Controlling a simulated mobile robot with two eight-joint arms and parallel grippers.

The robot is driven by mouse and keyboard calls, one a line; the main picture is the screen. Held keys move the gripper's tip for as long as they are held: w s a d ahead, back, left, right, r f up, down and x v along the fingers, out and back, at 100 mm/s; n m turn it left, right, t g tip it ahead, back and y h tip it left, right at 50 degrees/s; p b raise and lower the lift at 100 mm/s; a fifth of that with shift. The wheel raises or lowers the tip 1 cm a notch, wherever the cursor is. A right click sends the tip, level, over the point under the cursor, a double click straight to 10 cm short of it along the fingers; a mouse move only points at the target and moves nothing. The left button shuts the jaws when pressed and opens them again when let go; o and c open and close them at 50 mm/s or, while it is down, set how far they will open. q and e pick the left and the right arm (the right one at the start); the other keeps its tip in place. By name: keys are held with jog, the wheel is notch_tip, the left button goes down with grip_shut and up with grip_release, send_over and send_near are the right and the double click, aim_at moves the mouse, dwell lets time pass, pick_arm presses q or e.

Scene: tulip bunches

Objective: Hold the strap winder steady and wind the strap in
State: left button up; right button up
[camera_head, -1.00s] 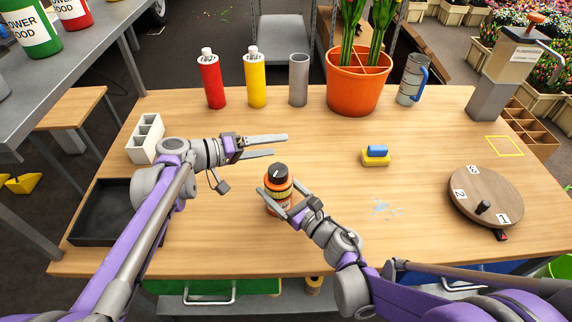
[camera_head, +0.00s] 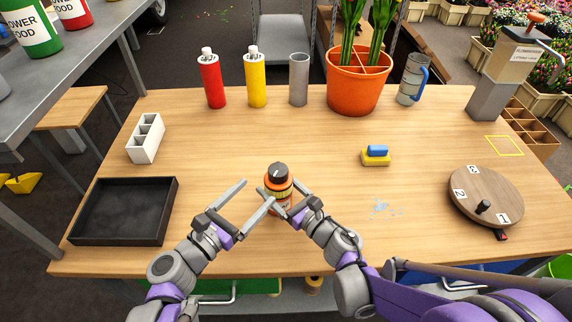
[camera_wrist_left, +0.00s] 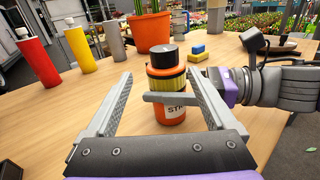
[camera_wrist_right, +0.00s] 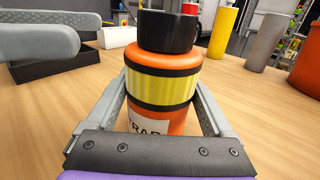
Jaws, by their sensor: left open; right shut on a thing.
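The strap winder (camera_head: 277,184) is an orange cylinder with a black cap and a yellow band, upright on the table's front middle. It also shows in the left wrist view (camera_wrist_left: 168,102) and the right wrist view (camera_wrist_right: 160,118), with a white label that is partly hidden. My right gripper (camera_head: 283,203) is shut around its body, one finger on each side. My left gripper (camera_head: 255,198) is open just left of the winder. In the left wrist view the winder stands ahead between its spread fingers, which appear apart from it.
A black tray (camera_head: 124,241) and a white compartment box (camera_head: 146,138) are on the left. A yellow-and-blue sponge (camera_head: 375,156), a small wet patch (camera_head: 381,208) and a numbered round turntable (camera_head: 486,197) are on the right. Bottles and an orange pot (camera_head: 358,85) line the back.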

aim_at(286, 166)
pick_arm(q)
jog(key=shift+d+r, duration=0.1)
jog(key=shift+d, duration=0.3)
jog(key=x, duration=1.1)
jog(key=shift+w+d+r, duration=0.1)
jog(key=shift+w+d, duration=0.05)
jog(key=shift+d, duration=0.05)
jog(key=shift+c, duration=0.2)
jog(key=c, duration=1.3)
jog(key=shift+h, duration=0.3)
jog(key=shift+c, duration=0.2)
